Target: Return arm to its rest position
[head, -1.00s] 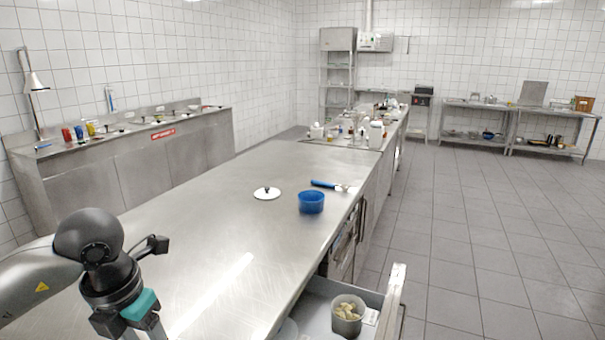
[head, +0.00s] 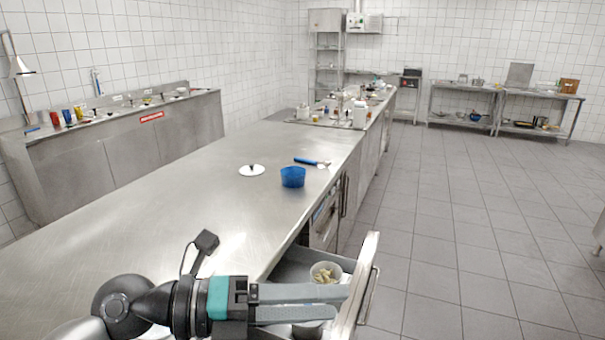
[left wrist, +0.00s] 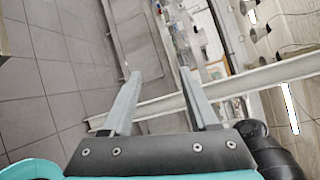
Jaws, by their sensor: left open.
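My left gripper (head: 340,302) reaches in from the bottom left of the head view, its long grey fingers pointing right. It is over the open drawer (head: 357,300) at the front corner of the counter and partly hides it. The fingers are apart with nothing between them. In the left wrist view the same gripper (left wrist: 160,73) shows two spread, empty fingers, with floor tiles to the left. My right gripper is in neither view.
A steel counter (head: 190,205) holds a blue bowl (head: 292,177), a white lid (head: 251,170) and a blue-handled utensil (head: 308,161). A tub with pale pieces (head: 325,273) is in the drawer. The tiled floor (head: 440,240) at right is clear.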

